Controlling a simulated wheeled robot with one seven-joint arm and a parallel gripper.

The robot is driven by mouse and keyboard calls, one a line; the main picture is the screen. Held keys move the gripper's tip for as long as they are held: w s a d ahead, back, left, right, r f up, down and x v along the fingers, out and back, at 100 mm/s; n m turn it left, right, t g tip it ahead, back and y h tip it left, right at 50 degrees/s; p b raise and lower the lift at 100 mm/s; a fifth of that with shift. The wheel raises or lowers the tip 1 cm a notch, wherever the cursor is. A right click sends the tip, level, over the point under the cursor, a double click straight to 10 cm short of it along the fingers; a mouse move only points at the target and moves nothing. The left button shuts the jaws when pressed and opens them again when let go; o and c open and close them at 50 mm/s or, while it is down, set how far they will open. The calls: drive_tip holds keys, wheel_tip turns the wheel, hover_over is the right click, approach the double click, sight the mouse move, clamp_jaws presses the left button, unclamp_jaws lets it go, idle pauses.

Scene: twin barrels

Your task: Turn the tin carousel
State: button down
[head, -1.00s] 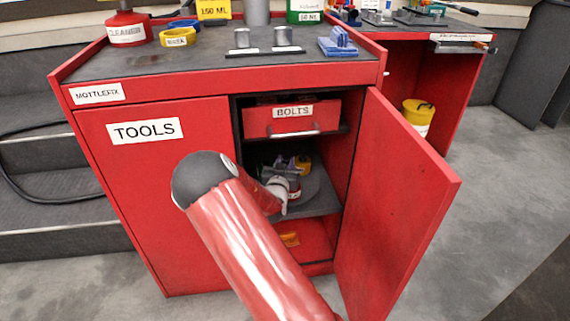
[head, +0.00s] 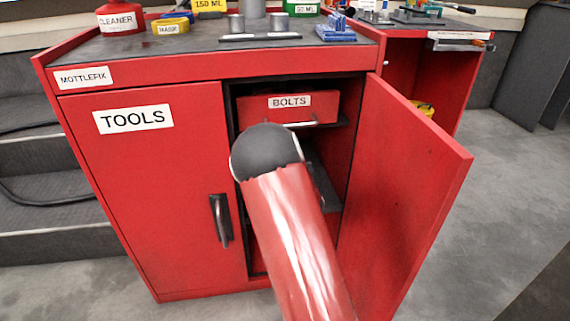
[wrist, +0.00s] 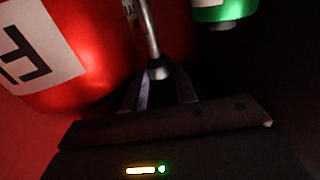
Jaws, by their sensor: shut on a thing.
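In the wrist view, my gripper (wrist: 162,90) shows as two pale fingers closed around a thin metal rod (wrist: 148,30) with a dark rounded end. A large red tin (wrist: 105,70) with a white lettered label is close on the left. A green-and-white container (wrist: 224,10) is at the upper right. In the head view, my red arm reaches into the open right half of the cabinet (head: 150,200). My arm hides the gripper and the tin carousel there. The wrist view is dark, and I cannot tell how the rod joins the carousel.
The open red door (head: 400,190) stands to the right of my arm. The BOLTS drawer (head: 288,105) is just above it. The closed TOOLS door (head: 150,180) with a black handle is on the left. Bottles and tools stand on the cabinet top.

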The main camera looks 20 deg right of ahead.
drive_tip(key=shift+d+n+y+b, duration=0.2)
drive_tip(key=shift+n+y+b, duration=0.15)
drive_tip(key=shift+n+y, duration=0.75)
drive_tip(key=shift+y, duration=0.6)
drive_tip(key=c, duration=1.1)
unclamp_jaws()
drive_tip(key=shift+s+d, duration=0.25)
drive_tip(key=shift+s, duration=1.7)
drive_tip(key=shift+s+d, duration=0.2)
drive_tip(key=shift+s, duration=1.75)
